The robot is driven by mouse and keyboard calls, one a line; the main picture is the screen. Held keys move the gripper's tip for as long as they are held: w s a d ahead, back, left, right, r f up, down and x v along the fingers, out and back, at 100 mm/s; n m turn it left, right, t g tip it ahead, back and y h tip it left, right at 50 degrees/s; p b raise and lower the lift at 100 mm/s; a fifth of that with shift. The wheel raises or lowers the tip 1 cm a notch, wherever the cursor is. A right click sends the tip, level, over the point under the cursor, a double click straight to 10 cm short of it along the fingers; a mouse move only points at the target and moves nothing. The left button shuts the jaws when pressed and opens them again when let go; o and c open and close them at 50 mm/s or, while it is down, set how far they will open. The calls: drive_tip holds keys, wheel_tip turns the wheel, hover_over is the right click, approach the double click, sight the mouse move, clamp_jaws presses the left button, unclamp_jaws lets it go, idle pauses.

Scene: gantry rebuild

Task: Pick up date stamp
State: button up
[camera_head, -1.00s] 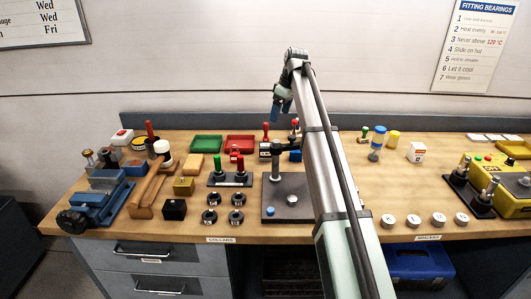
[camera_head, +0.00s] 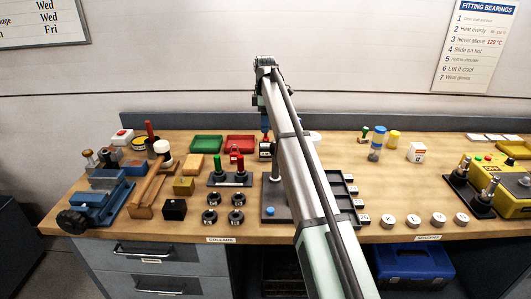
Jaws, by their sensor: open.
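A small dark stamp-like block with a pale label (camera_head: 265,151) stands at the back middle of the bench, behind the black plate. It may be the date stamp; its lettering is too small to read. My gripper (camera_head: 265,126) is open and points down just above this block, at the height of its handle. The handle is largely hidden by the fingers, and I cannot tell whether they touch it. Another stamp-like piece with a green knob (camera_head: 364,133) stands further right. My arm covers part of the bench behind the plate.
A red tray (camera_head: 240,153) and a green tray (camera_head: 206,153) lie to the left. Red and green handles on a black stand (camera_head: 230,181) are in front. Open wood lies right of the arm.

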sight(266, 145)
wheel_tip(266, 145, down, 12)
drive_tip(key=shift+s+d+f, duration=0.1)
drive_tip(key=shift+s+f, duration=0.05)
drive_tip(key=shift+f, duration=0.1)
idle(0.5)
drive_tip(key=shift+c, duration=0.3)
drive_tip(key=c, duration=1)
